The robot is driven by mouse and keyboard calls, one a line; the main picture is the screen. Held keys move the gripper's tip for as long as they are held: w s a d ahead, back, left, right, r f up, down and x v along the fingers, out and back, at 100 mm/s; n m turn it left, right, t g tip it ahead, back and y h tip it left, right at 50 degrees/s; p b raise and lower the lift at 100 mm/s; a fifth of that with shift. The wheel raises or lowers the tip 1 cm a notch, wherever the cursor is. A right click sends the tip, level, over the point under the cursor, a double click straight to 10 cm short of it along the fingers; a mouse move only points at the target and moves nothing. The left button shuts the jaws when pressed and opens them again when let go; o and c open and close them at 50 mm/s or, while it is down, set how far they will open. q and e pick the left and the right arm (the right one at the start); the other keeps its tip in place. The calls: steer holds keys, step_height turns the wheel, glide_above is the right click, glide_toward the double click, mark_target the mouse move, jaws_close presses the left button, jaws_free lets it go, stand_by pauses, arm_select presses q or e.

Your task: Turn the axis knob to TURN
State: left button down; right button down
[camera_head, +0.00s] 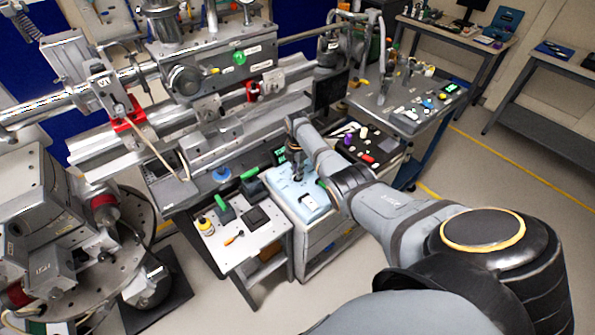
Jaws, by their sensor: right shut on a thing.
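My right arm comes in from the lower right. Its gripper (298,175) points down at a light blue panel (308,207) on top of a white cabinet in the middle of the view. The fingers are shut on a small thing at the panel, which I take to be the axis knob. The knob is mostly hidden by the fingers, and its pointer and the TURN mark are too small to read. My left gripper is not in view.
A small table (240,250) with a yellow-capped bottle (205,226) and a green-handled tool (223,208) stands left of the cabinet. Metal beamline equipment (215,65) rises behind. A dark tray (368,145) of small parts lies right of the gripper. The floor at right is clear.

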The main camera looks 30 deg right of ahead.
steer(key=shift+a+n, duration=0.1)
steer(key=shift+n, duration=0.8)
steer(key=c, duration=1.4)
jaws_free()
steer(key=shift+o, duration=0.2)
step_height(320, 180, up, 12)
